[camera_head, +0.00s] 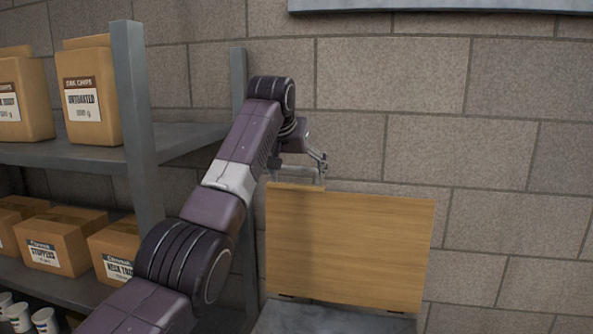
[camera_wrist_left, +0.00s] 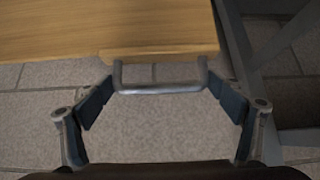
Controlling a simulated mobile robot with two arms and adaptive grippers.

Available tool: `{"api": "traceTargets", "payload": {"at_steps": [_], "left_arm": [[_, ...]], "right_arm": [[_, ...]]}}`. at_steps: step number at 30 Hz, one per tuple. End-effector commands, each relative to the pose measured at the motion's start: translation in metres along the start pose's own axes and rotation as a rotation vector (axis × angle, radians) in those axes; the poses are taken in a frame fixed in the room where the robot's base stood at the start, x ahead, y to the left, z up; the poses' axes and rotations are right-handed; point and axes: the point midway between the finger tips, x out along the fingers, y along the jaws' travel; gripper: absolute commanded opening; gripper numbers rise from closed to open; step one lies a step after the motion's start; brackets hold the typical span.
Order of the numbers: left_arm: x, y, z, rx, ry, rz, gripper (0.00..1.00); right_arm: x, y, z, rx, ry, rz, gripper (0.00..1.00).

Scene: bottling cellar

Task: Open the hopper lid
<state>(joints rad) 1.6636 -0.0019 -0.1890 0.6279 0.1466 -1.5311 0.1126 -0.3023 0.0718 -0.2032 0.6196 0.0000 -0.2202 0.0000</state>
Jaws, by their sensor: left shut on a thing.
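The hopper lid (camera_head: 350,245) is a wooden board standing nearly upright in the head view, with hinges along its bottom edge. Below it is the grey top of the hopper (camera_head: 325,318). A metal handle (camera_head: 292,171) sits at the lid's upper left edge. My left gripper (camera_head: 316,164) is at this handle, above the lid's top left corner. My right gripper is in neither view.
A grey metal shelf (camera_head: 185,140) stands at the left, close to my left arm. It holds paper bags (camera_head: 88,95), cardboard boxes (camera_head: 60,240) and several white cups (camera_head: 45,320). A block wall (camera_head: 510,150) is behind the lid. The space right of the lid looks clear.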

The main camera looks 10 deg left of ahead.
Motion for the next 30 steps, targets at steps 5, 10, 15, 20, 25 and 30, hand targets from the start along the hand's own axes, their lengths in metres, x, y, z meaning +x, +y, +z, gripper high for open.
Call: {"api": "traceTargets", "payload": {"at_steps": [5, 10, 15, 20, 25, 30], "left_arm": [[0.0, 0.001, 0.002, 0.003, -0.007, 0.003, 0.43], [0.0, 0.001, 0.002, 0.002, -0.007, 0.003, 0.94], [0.0, 0.001, 0.002, 0.001, -0.005, 0.003, 0.94], [-0.002, 0.001, 0.001, 0.001, -0.004, 0.002, 0.94], [-0.019, 0.001, 0.0, 0.001, 0.0, 0.002, 0.94], [-0.057, 0.001, 0.0, 0.002, 0.001, 0.002, 0.94]], "right_arm": [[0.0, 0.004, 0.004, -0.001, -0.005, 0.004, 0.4], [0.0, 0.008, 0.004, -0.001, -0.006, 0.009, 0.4], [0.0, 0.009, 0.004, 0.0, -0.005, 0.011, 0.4], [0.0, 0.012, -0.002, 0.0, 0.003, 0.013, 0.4], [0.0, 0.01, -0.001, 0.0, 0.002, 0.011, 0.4], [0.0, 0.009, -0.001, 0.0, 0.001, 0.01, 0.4]]}}
